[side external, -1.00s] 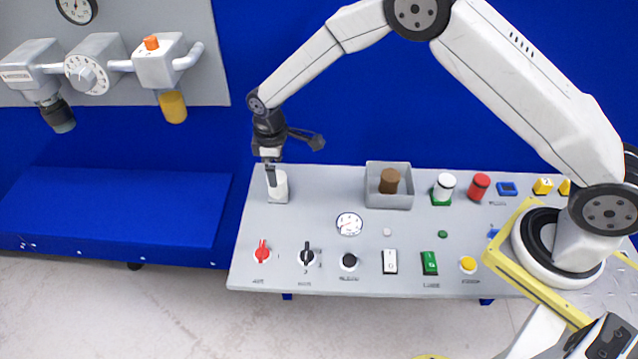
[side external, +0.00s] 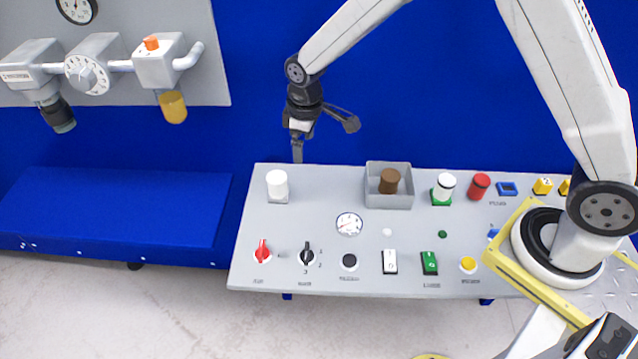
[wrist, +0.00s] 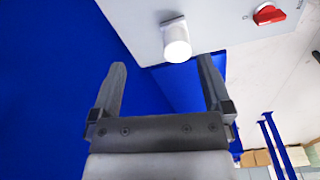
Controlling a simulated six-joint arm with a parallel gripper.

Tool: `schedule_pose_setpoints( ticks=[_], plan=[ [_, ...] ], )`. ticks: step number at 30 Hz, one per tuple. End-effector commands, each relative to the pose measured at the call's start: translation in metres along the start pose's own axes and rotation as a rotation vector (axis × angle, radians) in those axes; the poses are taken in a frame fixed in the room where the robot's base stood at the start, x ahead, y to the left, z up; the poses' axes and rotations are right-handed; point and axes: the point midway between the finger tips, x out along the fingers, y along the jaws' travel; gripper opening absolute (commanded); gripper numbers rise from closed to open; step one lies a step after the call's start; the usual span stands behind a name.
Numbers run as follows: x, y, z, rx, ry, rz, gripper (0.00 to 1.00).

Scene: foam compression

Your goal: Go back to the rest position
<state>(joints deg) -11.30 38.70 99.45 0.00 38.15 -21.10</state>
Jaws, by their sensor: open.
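My gripper (side external: 297,152) is raised above the back left part of the grey panel in the side view, apart from everything. In the wrist view my gripper (wrist: 163,82) shows two dark fingers spread apart with nothing between them. A white cylinder (side external: 277,184) stands upright on a small grey base at the panel's back left corner, below and slightly left of my gripper. It also shows in the wrist view as a white cylinder (wrist: 176,42) beyond the fingertips.
The grey panel (side external: 320,190) carries a grey box (side external: 389,201) with a brown cylinder (side external: 390,181), a white cylinder on green (side external: 444,187), a red cylinder (side external: 480,186), a gauge (side external: 349,224) and several switches. A blue shelf (side external: 115,205) is left. Space above the panel is clear.

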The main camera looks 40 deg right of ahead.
Motion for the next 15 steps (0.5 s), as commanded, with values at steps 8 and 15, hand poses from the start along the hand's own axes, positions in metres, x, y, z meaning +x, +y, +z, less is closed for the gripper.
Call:
schedule_pose_setpoints(
  ticks=[8,15],
  plan=[
    [-0.037,0.006,0.063,0.183,0.052,0.023,1.0],
    [-0.058,0.001,0.122,0.341,0.096,0.04,1.0]
  ],
)
